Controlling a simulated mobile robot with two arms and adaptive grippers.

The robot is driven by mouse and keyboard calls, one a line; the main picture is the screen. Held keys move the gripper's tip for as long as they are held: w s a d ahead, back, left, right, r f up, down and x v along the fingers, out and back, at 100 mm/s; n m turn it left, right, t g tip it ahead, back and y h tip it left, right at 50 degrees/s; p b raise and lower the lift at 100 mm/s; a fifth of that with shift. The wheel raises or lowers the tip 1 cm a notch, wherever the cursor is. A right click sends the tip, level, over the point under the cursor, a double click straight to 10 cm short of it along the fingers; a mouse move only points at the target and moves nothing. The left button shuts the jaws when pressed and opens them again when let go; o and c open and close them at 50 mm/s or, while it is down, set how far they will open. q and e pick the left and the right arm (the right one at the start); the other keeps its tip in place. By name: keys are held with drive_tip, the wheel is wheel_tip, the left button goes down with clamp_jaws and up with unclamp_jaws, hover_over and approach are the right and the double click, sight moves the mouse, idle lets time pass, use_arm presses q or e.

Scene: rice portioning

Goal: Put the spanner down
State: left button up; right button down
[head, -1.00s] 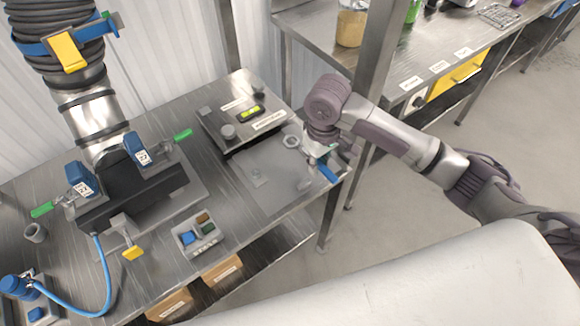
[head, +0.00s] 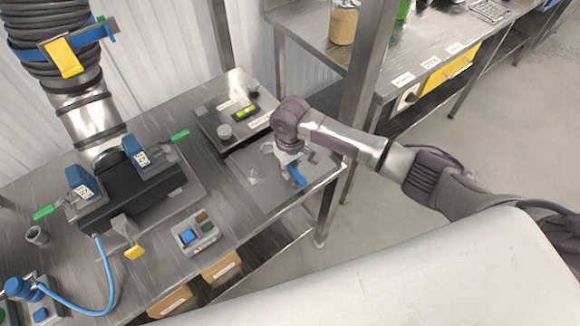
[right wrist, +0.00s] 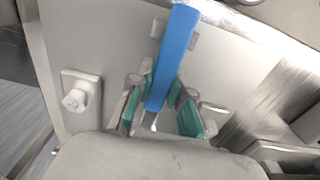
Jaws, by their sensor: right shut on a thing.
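The spanner's blue handle (head: 297,174) shows below my right gripper (head: 288,160) at the right part of the grey tray-like board (head: 250,190). In the right wrist view the blue handle (right wrist: 174,55) runs up between the green-padded fingers of my right gripper (right wrist: 160,108), which is shut on it. The spanner's other end is hidden by the gripper. The spanner is over the board; I cannot tell whether it touches it. My left gripper is not in view.
A panel with a green-yellow level (head: 246,112) stands behind the board. A black clamp fixture with green handles (head: 135,195) is to the left, and a small tray of coloured blocks (head: 196,233) is in front. A steel post (head: 368,70) rises at the right.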

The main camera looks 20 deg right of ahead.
sight(290, 168)
drive_tip(key=shift+f, duration=0.15)
drive_tip(key=shift+s+f, duration=0.1)
drive_tip(key=shift+f, duration=0.05)
drive_tip(key=c, duration=1.1)
unclamp_jaws()
drive_tip(key=shift+s, duration=0.1)
drive_tip(key=shift+f, duration=0.15)
wheel_tip(290, 168, up, 13)
drive_tip(key=shift+b, duration=0.7)
